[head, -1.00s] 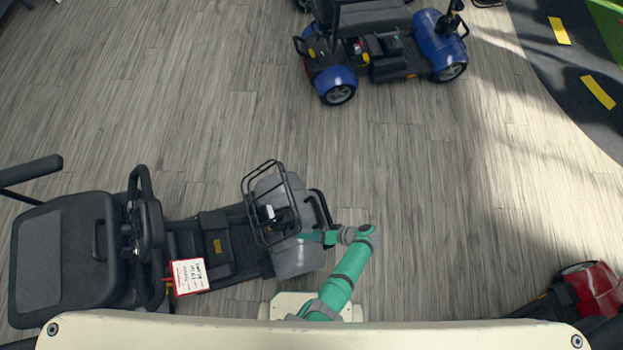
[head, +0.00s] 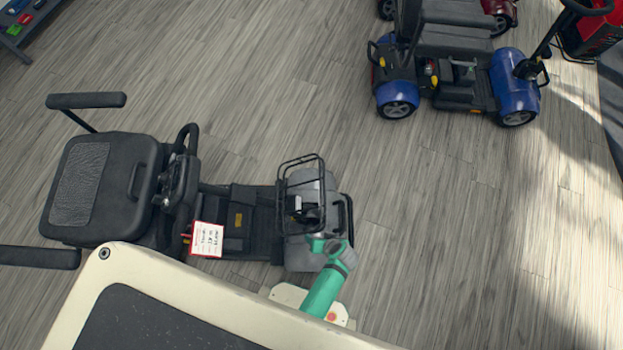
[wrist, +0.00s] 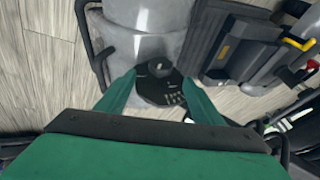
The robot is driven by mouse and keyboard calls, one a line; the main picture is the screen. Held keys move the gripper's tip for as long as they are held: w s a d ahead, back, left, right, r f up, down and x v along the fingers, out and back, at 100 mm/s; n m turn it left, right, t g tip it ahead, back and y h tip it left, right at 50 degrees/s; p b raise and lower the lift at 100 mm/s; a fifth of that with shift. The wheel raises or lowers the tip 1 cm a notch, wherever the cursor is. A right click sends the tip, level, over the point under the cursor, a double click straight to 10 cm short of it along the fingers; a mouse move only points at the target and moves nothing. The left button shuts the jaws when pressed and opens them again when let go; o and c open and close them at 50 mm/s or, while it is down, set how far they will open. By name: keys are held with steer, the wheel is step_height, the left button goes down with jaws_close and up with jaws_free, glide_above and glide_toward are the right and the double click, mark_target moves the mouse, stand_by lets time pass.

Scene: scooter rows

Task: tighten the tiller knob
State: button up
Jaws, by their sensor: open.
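The grey scooter (head: 309,254) stands to the left of my arm, with a wire basket (head: 302,160) over its front. In the wrist view a dark round knob, which looks like the tiller knob (wrist: 161,67), sits on a black fitting (wrist: 160,92) against the grey front cover (wrist: 150,17). My gripper (wrist: 158,79) is open, with one green finger on each side of the black fitting. I cannot tell whether the fingers touch it. In the head view my gripper (head: 317,242) is over the front cover, and the knob cannot be made out there.
The scooter's seat (head: 108,188) and a white tag with a red border (head: 207,239) are to the left. A blue scooter (head: 455,85) stands at the back right. The wooden floor (head: 450,210) between is clear. A display rack (head: 25,28) is at the far left corner.

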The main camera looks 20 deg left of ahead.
steer(key=x, duration=1)
steer(key=shift+w+a+f, duration=0.1)
steer(key=shift+w+a, duration=0.25)
steer(key=c, duration=1)
steer(key=shift+c, duration=0.2)
